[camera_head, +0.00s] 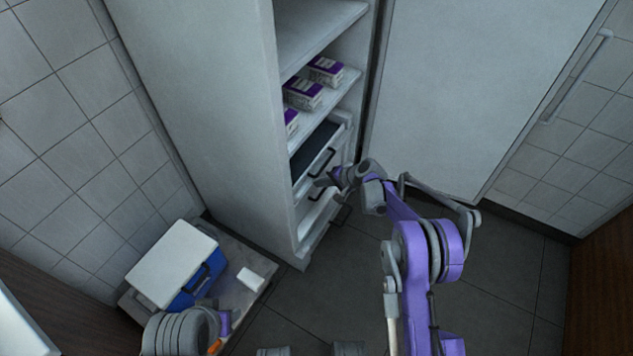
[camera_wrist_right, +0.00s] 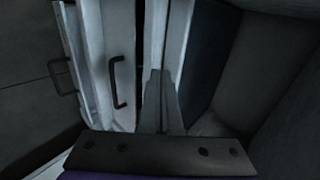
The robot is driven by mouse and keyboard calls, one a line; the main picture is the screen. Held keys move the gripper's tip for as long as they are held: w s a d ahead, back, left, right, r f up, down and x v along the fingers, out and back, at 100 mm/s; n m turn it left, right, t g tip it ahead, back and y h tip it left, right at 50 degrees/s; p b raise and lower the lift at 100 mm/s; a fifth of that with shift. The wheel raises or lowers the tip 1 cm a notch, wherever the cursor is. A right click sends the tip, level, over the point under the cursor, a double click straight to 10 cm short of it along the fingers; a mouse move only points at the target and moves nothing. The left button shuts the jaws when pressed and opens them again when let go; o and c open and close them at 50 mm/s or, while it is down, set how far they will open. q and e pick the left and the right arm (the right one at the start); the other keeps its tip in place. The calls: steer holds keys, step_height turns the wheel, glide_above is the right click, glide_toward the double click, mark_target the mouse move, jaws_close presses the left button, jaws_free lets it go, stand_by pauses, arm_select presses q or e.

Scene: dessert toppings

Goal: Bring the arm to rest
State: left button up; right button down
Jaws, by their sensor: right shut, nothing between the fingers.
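My right arm reaches up from the bottom right in the head view. My right gripper (camera_head: 325,180) is in front of the open cabinet's lower drawers, and it is shut and empty. In the right wrist view its fingers (camera_wrist_right: 160,100) are together, pointing at the drawer fronts, with the black drawer handles to their left. I cannot tell whether the fingers touch anything. My left arm shows at the bottom left of the head view, and its gripper (camera_head: 225,325) is only partly seen, so its jaws cannot be made out.
The tall cabinet (camera_head: 205,100) stands with its door (camera_head: 460,90) open to the right. Purple and white boxes (camera_head: 303,92) sit on its shelf above the drawers (camera_head: 318,165). A blue cooler with a white lid (camera_head: 172,262) and a small white block (camera_head: 250,279) are at lower left. The floor right is clear.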

arm_select(q)
steer(key=shift+a+r+p, duration=0.25)
steer(key=shift+r+p, duration=0.55)
steer(key=shift+r, duration=0.3)
arm_select(e)
steer(key=v, duration=0.8)
steer(key=shift+d+r, duration=0.15)
steer(key=shift+r, duration=0.15)
steer(key=shift+s+r, duration=0.1)
steer(key=s+d+r+n+h, duration=0.1)
steer(key=s+r+n+h, duration=0.1)
steer(key=s+r, duration=0.65)
steer(key=s+d+r+n+h, duration=0.1)
steer(key=s+r+h, duration=0.1)
steer(key=s+r, duration=0.65)
steer(key=s+d+f+n+h, duration=0.2)
steer(key=s, duration=1)
steer(key=s+d+f+n+h, duration=0.2)
steer(key=s, duration=1)
arm_select(q)
step_height(320, 180, up, 24)
steer(key=w+t+p, duration=0.1)
steer(key=p, duration=2)
steer(key=shift+w+r, duration=0.2)
arm_select(e)
step_height(320, 180, up, 25)
steer(key=shift+w+d+f, duration=0.2)
steer(key=shift+w+d, duration=0.05)
steer(key=shift+w, duration=0.05)
